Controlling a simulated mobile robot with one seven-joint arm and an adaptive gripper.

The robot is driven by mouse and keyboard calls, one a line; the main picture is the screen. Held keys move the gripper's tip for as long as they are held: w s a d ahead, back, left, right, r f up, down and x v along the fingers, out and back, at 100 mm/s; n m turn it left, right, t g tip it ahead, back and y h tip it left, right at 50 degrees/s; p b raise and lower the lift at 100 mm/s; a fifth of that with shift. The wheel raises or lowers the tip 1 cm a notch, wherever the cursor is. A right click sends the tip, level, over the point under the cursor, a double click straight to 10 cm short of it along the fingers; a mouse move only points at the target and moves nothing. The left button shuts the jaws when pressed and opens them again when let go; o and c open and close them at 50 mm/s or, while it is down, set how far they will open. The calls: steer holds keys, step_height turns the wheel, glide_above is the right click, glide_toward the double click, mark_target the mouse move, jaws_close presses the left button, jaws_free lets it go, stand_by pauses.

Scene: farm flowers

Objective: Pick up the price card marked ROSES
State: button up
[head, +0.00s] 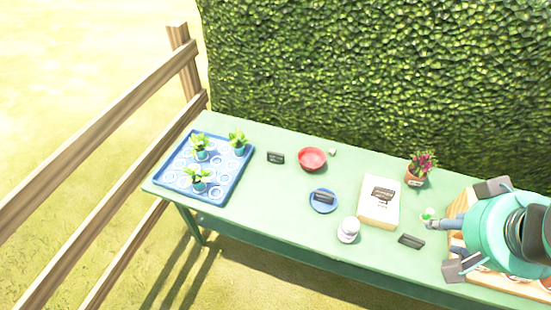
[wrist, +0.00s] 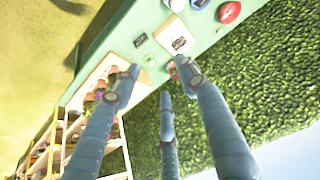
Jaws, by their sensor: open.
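Three small dark cards are on the green table in the head view: one (head: 276,158) left of the red bowl, one (head: 323,197) on a blue plate, and one (head: 411,241) at the front right. Their lettering is too small to read, so I cannot tell which says ROSES. My gripper (head: 458,228) is at the right end, above the table, with its fingers spread and empty. In the wrist view my gripper (wrist: 158,80) is also open, and a dark card (wrist: 140,40) lies beyond its fingers, apart from them.
A cream box (head: 371,214) with a dark label, a white cap-like object (head: 348,229) and a potted pink flower (head: 420,167) stand near the right cards. The red bowl (head: 312,159) and blue seedling tray (head: 228,186) are further left. A hedge (head: 370,80) borders the back.

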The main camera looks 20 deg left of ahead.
steer(key=w+a+r+n+g+p, duration=0.1)
steer(key=w+a+r+n, duration=0.2)
steer(key=w, duration=0.6)
steer(key=w+a+r+n+g+p, duration=0.15)
steer(key=w+a, duration=0.35)
steer(key=w, duration=0.5)
steer(key=w+a+f+n, duration=0.3)
steer(key=w+a, duration=0.3)
steer(key=w, duration=0.1)
steer(key=w+a+f+n, duration=0.25)
steer(key=w+a, duration=0.25)
steer(key=w, duration=0.3)
steer(key=w+a+f+n+g+p, duration=0.1)
steer(key=w+a+f+n, duration=0.1)
steer(key=w+a+f, duration=0.45)
steer(key=w+a+f+n+g, duration=0.15)
steer(key=w+a+f, duration=0.25)
steer(key=a+f, duration=0.4)
steer(key=w+a+f+n+p, duration=0.1)
steer(key=a+f+n, duration=0.1)
steer(key=a+f, duration=0.6)
steer(key=w+a+f+n, duration=0.1)
steer(key=a+f+n, duration=0.2)
steer(key=a+f, duration=0.5)
step_height(320, 180, down, 4)
steer(key=shift+f+g+p, duration=0.25)
steer(key=shift+g+p, duration=0.05)
steer(key=shift+p, duration=0.05)
